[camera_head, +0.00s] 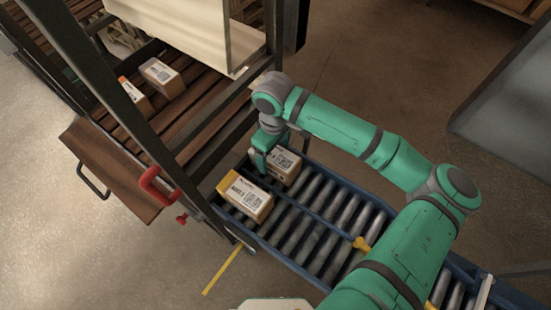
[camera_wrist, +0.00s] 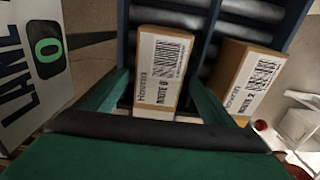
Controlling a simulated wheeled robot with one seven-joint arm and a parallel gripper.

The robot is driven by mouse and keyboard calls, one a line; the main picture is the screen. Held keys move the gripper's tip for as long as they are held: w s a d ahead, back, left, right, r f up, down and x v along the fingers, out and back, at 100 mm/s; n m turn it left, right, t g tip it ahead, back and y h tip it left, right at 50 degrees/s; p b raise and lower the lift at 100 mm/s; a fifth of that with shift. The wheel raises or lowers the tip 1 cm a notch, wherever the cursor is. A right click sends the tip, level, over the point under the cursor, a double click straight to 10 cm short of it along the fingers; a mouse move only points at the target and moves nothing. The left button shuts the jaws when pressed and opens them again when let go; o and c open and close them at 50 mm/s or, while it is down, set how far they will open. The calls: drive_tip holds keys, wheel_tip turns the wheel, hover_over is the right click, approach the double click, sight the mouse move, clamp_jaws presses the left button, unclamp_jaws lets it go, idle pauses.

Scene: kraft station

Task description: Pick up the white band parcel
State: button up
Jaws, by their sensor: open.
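The white band parcel (camera_head: 287,168) is a brown box with a white printed label, lying on the roller conveyor. In the wrist view this parcel (camera_wrist: 161,68) reads "ROUTE 0" and a pale strip shows at its near end. My gripper (camera_head: 267,160) is down at this parcel in the head view and hides part of it. In the wrist view my gripper (camera_wrist: 162,88) is open, with one green finger on each side of the parcel's near end. I cannot tell whether the fingers touch it.
A yellow band parcel (camera_head: 246,198) lies close beside it; it shows at right in the wrist view (camera_wrist: 243,80). The blue-railed conveyor (camera_head: 318,212) has bare rollers to the right. Two more parcels lie on the wooden-slat rack (camera_head: 197,98). A "LANE 0" sign (camera_wrist: 30,65) stands left.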

drive_tip(key=shift+d+f, duration=0.1)
drive_tip(key=shift+f, duration=2.4)
drive_tip(key=c, duration=1.4)
